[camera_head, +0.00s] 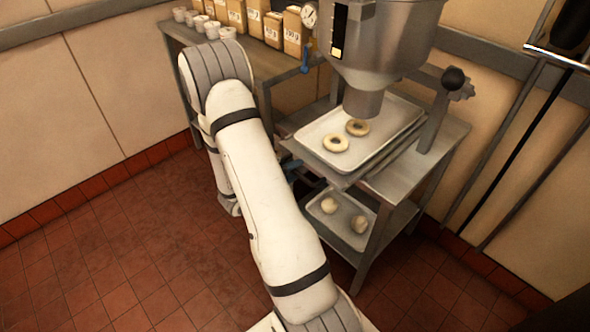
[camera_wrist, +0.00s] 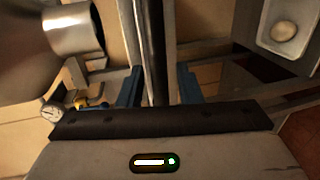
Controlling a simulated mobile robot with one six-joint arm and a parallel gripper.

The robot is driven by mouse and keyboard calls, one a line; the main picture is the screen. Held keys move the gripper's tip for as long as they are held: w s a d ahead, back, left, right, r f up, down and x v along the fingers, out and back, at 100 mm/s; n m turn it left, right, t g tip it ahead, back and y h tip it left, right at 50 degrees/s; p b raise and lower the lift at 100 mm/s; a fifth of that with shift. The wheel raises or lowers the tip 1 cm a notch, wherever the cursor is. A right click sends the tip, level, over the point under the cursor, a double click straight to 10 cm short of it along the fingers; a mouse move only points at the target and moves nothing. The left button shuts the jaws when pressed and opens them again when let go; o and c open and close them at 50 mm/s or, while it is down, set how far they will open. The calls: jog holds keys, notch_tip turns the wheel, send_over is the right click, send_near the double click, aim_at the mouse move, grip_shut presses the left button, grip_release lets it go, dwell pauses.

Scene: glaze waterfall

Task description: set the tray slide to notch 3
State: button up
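A metal tray (camera_head: 397,117) with two dough rings sits under the hopper's nozzle (camera_head: 364,100), on a flat slide plate (camera_head: 340,180) on the steel stand. I cannot read any notch marks or numbers. My gripper (camera_head: 291,168) is at the stand's left side, near the slide's left end and mostly hidden behind my arm. In the wrist view its two blue fingers (camera_wrist: 160,88) are apart. A dark bar with a pale metal edge (camera_wrist: 155,40) runs between them, with gaps on both sides; I cannot tell whether it is part of the slide.
A lever with a black knob (camera_head: 453,80) and toothed plate stands at the stand's right. A lower tray (camera_head: 322,215) holds dough pieces. A side table (camera_head: 262,66) carries cups and paper bags beside a gauge (camera_head: 309,15). Rods lean at right. The floor at left is clear.

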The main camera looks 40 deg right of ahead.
grip_shut()
dwell(0.3)
dwell(0.3)
